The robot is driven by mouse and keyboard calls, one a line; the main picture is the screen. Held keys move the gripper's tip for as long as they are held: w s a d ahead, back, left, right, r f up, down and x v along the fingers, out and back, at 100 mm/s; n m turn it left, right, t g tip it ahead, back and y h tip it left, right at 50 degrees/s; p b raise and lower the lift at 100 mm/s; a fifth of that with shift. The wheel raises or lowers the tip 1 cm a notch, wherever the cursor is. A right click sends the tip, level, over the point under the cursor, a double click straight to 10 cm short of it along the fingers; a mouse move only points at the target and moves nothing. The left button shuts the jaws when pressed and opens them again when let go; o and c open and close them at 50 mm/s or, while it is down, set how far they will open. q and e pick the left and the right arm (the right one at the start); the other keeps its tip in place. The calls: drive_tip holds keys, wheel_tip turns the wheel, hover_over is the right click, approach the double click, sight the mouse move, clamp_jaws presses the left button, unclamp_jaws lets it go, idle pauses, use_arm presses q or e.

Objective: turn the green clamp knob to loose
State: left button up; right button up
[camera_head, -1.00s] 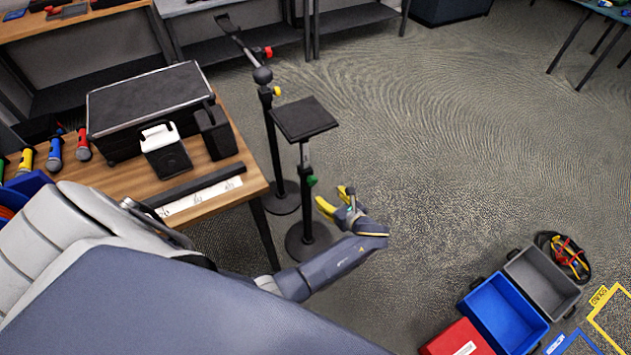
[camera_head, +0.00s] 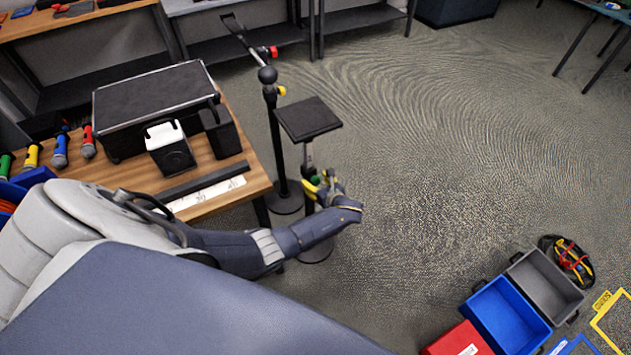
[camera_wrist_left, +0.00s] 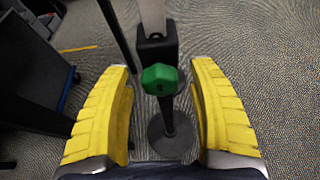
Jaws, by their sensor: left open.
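The green clamp knob (camera_wrist_left: 160,79) sits on the black clamp block of a stand's pole, in the middle of the left wrist view. In the head view the green knob (camera_head: 315,180) shows small, below the stand's flat black top plate (camera_head: 308,118). My left gripper (camera_head: 318,187) is at the knob in the head view. In the left wrist view its yellow fingers (camera_wrist_left: 161,100) are open, one on each side of the knob, with a gap on both sides. The knob is not gripped. My right gripper is in neither view.
A second stand (camera_head: 270,110) with red and yellow knobs stands just behind to the left. A wooden table (camera_head: 235,197) with a black case (camera_head: 152,97) and microphones is at left. Blue (camera_head: 508,315), grey and red bins lie at lower right. The floor right of the stand is clear.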

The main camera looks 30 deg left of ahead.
use_arm(q)
drive_tip(key=shift+a, duration=0.15)
drive_tip(key=shift+o, duration=0.2)
clamp_jaws()
idle(0.3)
